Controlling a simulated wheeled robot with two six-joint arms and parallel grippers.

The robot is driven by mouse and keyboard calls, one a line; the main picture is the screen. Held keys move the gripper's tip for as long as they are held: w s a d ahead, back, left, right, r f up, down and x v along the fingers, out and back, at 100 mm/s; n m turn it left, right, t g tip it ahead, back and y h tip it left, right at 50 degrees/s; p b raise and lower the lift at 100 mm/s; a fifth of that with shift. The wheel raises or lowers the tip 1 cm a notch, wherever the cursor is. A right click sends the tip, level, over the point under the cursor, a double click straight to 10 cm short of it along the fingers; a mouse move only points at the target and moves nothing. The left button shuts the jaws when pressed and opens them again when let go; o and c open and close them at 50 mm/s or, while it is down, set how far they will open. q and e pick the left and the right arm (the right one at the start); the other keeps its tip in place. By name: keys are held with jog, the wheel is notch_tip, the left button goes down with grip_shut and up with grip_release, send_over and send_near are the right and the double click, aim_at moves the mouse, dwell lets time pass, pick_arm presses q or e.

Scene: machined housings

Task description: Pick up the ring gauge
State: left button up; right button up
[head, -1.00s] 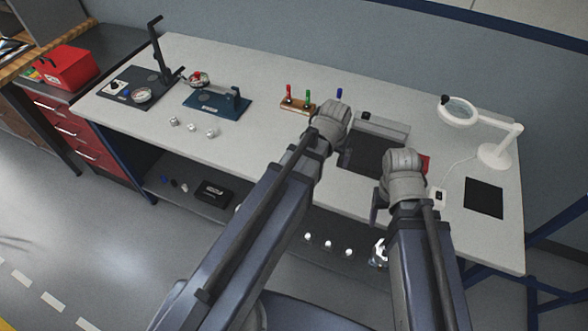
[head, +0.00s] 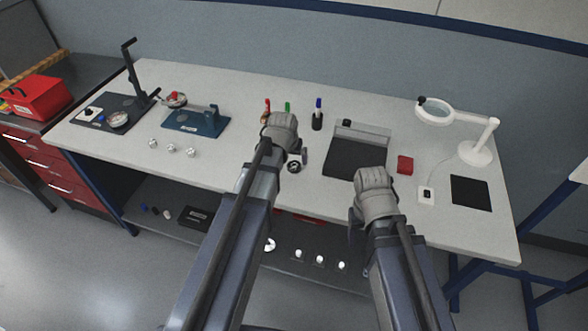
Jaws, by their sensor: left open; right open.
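A small dark ring-shaped part (head: 294,167), which looks like the ring gauge, lies on the pale bench top (head: 240,90) in the head view. A small dark and light piece (head: 305,157) is right beside it, partly hard to make out. My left gripper (head: 281,131) is just above and left of the ring in the picture, apart from it as far as I can tell. My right gripper (head: 372,190) is over the bench's front part, right of the ring. Both are open with nothing visible in them; their fingertips are mostly hidden behind my own wrists.
A dark plate with a raised back (head: 355,158) lies right of the ring. Red, green and blue upright pieces (head: 317,115) stand behind. A blue fixture (head: 195,122), three small shiny parts (head: 171,148), a red block (head: 405,165) and a magnifier lamp (head: 480,153) are also on the bench.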

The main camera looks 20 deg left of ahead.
aim_at(294, 164)
pick_arm(q)
jog(key=b+x, duration=0.4)
jog(key=x, duration=0.1)
jog(key=shift+d+f+b, duration=0.15)
jog(key=shift+d+b, duration=0.15)
jog(key=shift+s, duration=0.1)
jog(key=shift+c, duration=0.4)
grip_shut()
